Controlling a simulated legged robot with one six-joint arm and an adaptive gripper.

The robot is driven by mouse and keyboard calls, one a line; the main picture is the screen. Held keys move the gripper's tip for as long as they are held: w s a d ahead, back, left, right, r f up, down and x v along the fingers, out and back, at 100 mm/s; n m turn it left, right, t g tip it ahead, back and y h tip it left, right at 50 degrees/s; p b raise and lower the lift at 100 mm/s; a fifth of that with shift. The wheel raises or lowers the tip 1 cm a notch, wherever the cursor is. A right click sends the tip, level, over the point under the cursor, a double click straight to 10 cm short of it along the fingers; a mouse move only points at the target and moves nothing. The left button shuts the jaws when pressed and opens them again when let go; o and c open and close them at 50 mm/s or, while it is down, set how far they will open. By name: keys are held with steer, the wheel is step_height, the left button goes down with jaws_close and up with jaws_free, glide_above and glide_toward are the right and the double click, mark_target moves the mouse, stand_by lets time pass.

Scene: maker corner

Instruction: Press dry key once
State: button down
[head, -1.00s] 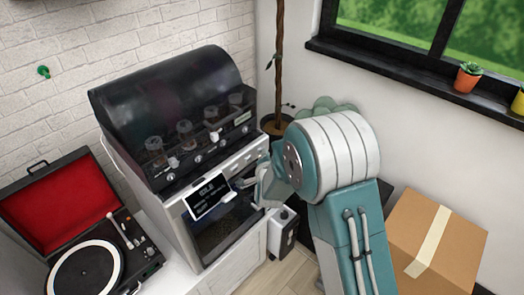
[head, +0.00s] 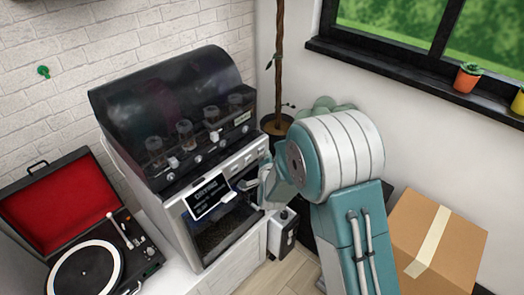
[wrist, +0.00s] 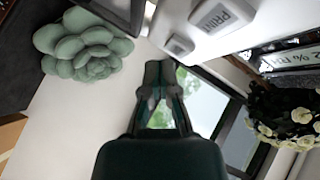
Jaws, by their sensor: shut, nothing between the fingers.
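The machine (head: 185,170) has a dark curved hood and a grey front with a small tilted display (head: 208,197), whose heading seems to read "DRYING". Small pale keys (head: 247,160) sit on the upper right of its front; their labels are too small to read there. In the wrist view a key labelled "PRIM…" (wrist: 222,17) and a smaller pale key (wrist: 180,45) show on a white panel. I cannot tell which key is the dry key. My gripper (wrist: 160,75) is shut and empty, just below the smaller key in the picture, apparently apart from it. In the head view it is partly hidden beside the machine's right front.
A record player (head: 85,265) with an open red-lined case stands left of the machine. A cardboard box (head: 440,240) is at the right. A potted plant (head: 278,125) stands behind my arm. A grey-green succulent (wrist: 85,45) and white flowers (wrist: 285,125) show in the wrist view.

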steer(key=shift+s+d, duration=0.95)
steer(key=shift+d, duration=0.25)
steer(key=shift+s+d, duration=0.9)
steer(key=shift+d, duration=0.25)
steer(key=shift+r, duration=0.1)
